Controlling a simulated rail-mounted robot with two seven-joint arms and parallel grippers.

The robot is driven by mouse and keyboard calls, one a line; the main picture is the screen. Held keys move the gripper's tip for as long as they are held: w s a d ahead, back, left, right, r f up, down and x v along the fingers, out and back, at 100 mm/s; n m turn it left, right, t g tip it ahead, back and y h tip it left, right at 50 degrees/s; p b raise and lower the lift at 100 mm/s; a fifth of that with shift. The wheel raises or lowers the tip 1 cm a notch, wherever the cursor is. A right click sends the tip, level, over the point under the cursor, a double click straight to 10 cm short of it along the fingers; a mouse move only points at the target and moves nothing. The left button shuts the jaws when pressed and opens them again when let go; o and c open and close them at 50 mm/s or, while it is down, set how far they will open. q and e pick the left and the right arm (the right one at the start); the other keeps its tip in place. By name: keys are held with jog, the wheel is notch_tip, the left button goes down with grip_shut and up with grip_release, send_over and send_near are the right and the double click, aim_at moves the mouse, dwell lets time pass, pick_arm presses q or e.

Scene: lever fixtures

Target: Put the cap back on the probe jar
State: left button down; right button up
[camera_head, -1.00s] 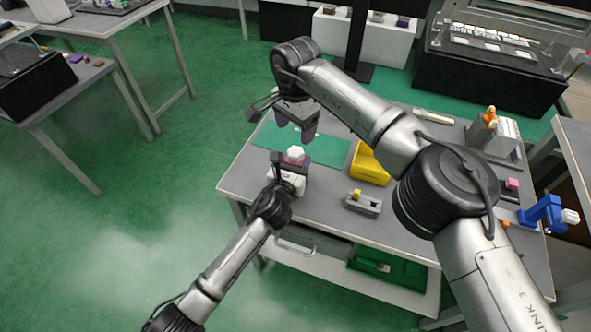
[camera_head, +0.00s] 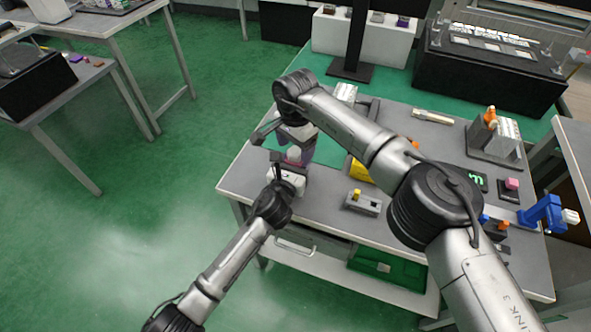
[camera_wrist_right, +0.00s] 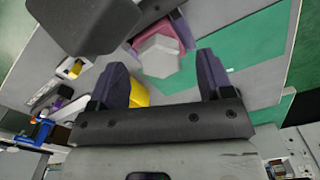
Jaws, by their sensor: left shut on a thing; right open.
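The probe jar (camera_head: 291,184) has a white body and a pink upper part, and stands near the left end of the grey table. A white hexagonal piece, which looks like the cap (camera_head: 293,153), sits on top; it also shows in the right wrist view (camera_wrist_right: 160,56). I cannot tell whether it is seated. My left gripper (camera_head: 281,170) is shut on the jar from the near side. My right gripper (camera_head: 297,144) is open just above and behind the cap. In the right wrist view its purple fingers (camera_wrist_right: 163,80) are spread, with the cap ahead between them.
A yellow bin (camera_head: 359,171), partly hidden by my right arm, and a grey fixture with a yellow knob (camera_head: 362,202) stand to the right. A blue lever fixture (camera_head: 543,212) is at the far right. Floor left of the table is clear.

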jog(key=shift+f, duration=0.85)
jog(key=c, duration=0.9)
jog(key=m, duration=0.6)
jog(key=shift+c, duration=0.2)
jog(key=o, duration=1)
